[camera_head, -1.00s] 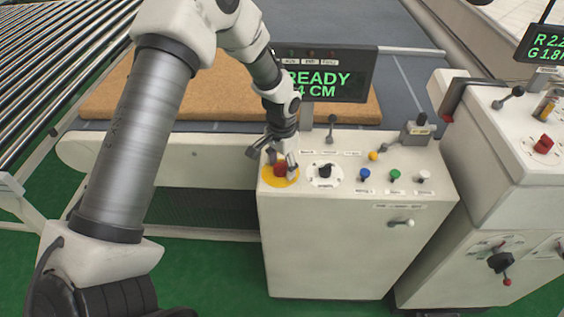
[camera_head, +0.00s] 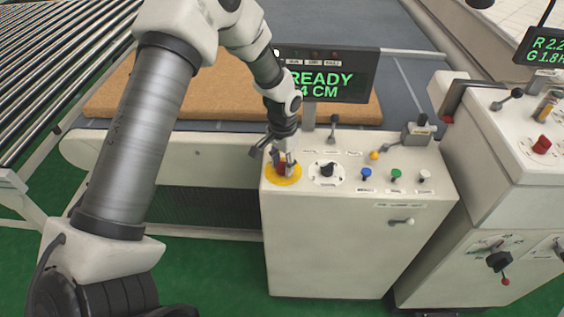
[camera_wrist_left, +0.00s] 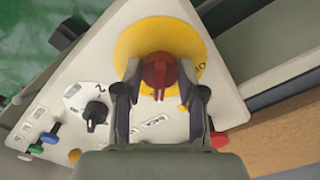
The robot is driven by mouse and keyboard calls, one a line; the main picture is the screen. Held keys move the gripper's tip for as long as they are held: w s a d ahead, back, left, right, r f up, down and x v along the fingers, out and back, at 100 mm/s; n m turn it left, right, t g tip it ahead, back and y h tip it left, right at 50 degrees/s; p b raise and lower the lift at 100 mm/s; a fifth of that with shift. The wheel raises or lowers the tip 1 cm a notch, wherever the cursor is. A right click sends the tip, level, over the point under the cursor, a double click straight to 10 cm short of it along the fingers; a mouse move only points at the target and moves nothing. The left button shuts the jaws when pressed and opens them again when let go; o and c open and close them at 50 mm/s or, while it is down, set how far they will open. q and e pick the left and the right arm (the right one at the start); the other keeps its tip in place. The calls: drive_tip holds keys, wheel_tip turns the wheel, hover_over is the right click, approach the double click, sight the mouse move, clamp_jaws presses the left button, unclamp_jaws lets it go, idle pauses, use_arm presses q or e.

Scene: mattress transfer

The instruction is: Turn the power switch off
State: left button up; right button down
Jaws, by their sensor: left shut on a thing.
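The red power switch knob (camera_wrist_left: 159,71) sits on a round yellow plate (camera_wrist_left: 138,36) in the left wrist view. In the head view the yellow plate (camera_head: 284,180) is at the left end of the white control box's top, and the knob is mostly hidden by the fingers. My left gripper (camera_head: 283,163) reaches down from above, with its fingers on either side of the knob. It is shut on the knob, as the left wrist view (camera_wrist_left: 158,92) also shows. My right gripper is not in view.
A black selector dial (camera_head: 327,170) is right of the switch. Blue (camera_head: 366,174), green (camera_head: 396,174) and white (camera_head: 425,176) buttons follow. A display (camera_head: 330,75) reading READY stands behind, before a tan mattress (camera_head: 190,90). Another control box (camera_head: 490,150) stands at right.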

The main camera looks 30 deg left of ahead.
use_arm(q)
drive_tip(key=n+p, duration=0.1)
drive_tip(key=n, duration=0.2)
drive_tip(key=shift+n, duration=0.4)
drive_tip(key=n+p, duration=0.2)
drive_tip(key=n, duration=0.2)
drive_tip(key=shift+r+n, duration=0.1)
drive_tip(key=shift+n, duration=0.2)
drive_tip(key=n+p, duration=0.1)
drive_tip(key=n, duration=0.3)
drive_tip(key=shift+w+d+p, duration=0.1)
drive_tip(key=shift+p, duration=0.3)
drive_tip(key=shift+n+p, duration=0.8)
drive_tip(key=shift+n, duration=1.6)
drive_tip(key=o, duration=1.1)
drive_tip(key=shift+o, duration=0.2)
drive_tip(key=shift+a+f, duration=0.25)
